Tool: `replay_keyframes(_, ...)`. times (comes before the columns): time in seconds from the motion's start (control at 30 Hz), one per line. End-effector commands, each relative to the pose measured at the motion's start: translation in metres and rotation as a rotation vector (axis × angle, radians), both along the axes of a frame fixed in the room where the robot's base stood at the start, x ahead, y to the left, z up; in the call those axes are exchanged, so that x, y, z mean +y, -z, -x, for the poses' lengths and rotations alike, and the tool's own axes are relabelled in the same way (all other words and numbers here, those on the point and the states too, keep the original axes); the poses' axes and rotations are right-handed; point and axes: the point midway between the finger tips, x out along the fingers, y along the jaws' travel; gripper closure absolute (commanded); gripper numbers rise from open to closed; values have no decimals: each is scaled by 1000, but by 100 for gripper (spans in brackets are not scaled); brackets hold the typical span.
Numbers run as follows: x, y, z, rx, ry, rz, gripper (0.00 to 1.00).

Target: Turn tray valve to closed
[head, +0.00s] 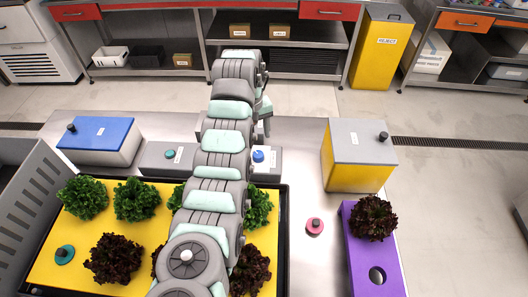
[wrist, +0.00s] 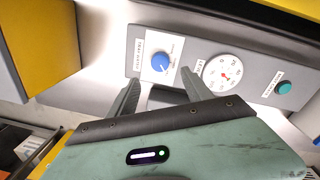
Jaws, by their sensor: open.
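The tray valve is a blue round knob (wrist: 160,62) on a white plate, set in a grey panel (wrist: 206,52) with a label to its left. The knob's pointer is too small to read for certain. It also shows in the head view as a blue knob (head: 258,156), just right of my arm. My gripper (wrist: 160,75) is open and empty. In the wrist view its two fingers point toward the panel, with the knob showing between and just beyond the fingertips. I see no contact with the knob. In the head view my arm mostly hides the gripper.
A round gauge (wrist: 222,72) and a teal button (wrist: 285,88) share the panel. A yellow lettuce tray (head: 110,226) lies in front. A yellow box with grey lid (head: 358,170), a purple holder (head: 362,250), a pink knob (head: 315,226) and a blue-lidded box (head: 100,135) stand around.

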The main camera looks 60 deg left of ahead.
Motion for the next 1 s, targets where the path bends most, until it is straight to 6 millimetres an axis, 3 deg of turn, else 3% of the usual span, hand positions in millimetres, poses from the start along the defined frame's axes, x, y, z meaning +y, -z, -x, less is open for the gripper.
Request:
replay_keyframes(0.4, -2, 72, -5, 1, 1, 2, 42)
replay_keyframes(0.6, 0, 87, -6, 0, 1, -2, 42)
replay_keyframes(1.0, 0, 94, -7, -2, 1, -4, 42)
